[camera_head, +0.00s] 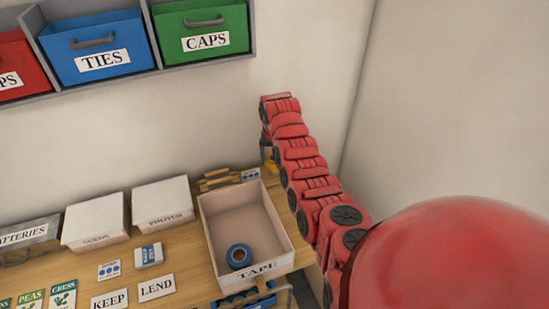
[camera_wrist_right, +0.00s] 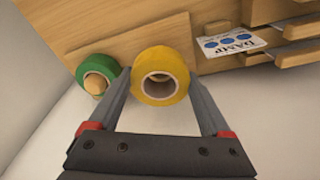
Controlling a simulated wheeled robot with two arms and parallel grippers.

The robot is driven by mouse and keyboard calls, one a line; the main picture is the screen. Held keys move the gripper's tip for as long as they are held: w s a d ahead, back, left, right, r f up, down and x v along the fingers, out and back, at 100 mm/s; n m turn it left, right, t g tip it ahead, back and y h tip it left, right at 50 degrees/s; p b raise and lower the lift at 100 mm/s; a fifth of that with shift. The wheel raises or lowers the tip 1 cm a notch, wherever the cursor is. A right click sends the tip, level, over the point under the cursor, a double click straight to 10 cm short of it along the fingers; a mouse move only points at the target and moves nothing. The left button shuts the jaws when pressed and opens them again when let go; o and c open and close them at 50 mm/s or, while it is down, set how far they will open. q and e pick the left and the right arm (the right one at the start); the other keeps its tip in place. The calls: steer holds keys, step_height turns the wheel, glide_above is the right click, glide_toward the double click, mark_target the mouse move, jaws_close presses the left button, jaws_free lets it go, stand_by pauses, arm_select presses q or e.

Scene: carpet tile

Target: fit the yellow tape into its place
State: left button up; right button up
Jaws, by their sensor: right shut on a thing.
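The yellow tape (camera_wrist_right: 160,61) is a roll held between the two fingertips of my right gripper (camera_wrist_right: 160,85) in the right wrist view. Its round core faces the camera, and the core's inside is dark; I cannot tell whether a peg is in it. In the head view a small patch of the yellow tape (camera_head: 271,156) shows at the far end of my right arm, beyond the tape box; the arm hides most of the gripper. My left gripper is not in view.
A green tape roll (camera_wrist_right: 82,82) sits around a wooden peg, left of the yellow roll. A DAMP card (camera_wrist_right: 230,42) and wooden slats (camera_wrist_right: 285,30) lie to the right. The TAPE box (camera_head: 287,232) holds a blue roll (camera_head: 239,256). Labelled bins (camera_head: 100,45) hang above.

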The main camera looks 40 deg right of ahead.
steer(key=shift+f+b, duration=0.7)
steer(key=shift+f, duration=0.4)
steer(key=shift+f, duration=0.25)
stand_by(0.3)
steer(key=shift+f+b, duration=0.35)
steer(key=shift+b, duration=0.1)
steer(key=shift+f, duration=0.35)
steer(key=shift+f+b, duration=0.3)
steer(key=shift+b, duration=0.25)
steer(key=o, duration=1.2)
